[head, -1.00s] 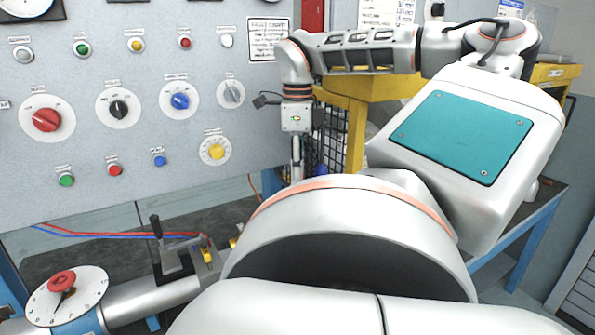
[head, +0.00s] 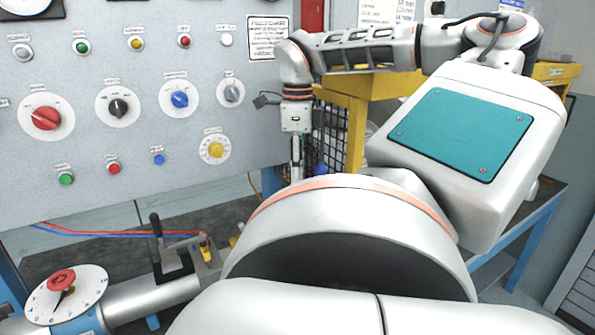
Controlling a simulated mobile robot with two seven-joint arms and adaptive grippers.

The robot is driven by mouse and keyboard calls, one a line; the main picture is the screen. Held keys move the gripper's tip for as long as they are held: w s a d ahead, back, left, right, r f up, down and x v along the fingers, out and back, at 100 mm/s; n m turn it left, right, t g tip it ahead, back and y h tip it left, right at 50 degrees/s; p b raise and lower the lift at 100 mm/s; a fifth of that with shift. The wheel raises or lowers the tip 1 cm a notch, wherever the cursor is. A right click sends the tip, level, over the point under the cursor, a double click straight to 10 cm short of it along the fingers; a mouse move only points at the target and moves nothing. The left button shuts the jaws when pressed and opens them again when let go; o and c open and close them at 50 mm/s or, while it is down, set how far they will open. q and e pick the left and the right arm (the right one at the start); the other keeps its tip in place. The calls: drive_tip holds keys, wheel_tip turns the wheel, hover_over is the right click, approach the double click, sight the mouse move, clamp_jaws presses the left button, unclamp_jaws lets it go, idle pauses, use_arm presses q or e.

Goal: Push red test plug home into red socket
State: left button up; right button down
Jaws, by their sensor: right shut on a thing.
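My right gripper (head: 296,160) hangs downward by the lower right edge of the grey panel, in front of a black mesh. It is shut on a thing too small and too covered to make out. I cannot pick out the red test plug or the red socket with certainty. A red lead (head: 110,233) runs with a blue one below the panel, towards a small yellow part (head: 206,251) on the bench. My left gripper is not in view.
The grey panel (head: 70,195) carries several knobs, lamps and buttons. A black clamp (head: 157,245) stands by a metal pipe (head: 150,296) and a white dial with a red knob (head: 61,280). A yellow frame (head: 357,125) stands behind my right arm. My white arm links cover the lower middle.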

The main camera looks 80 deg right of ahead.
drive_tip(key=shift+f, duration=0.1)
drive_tip(key=c, duration=1.8)
unclamp_jaws()
wheel_tip(320, 180, up, 12)
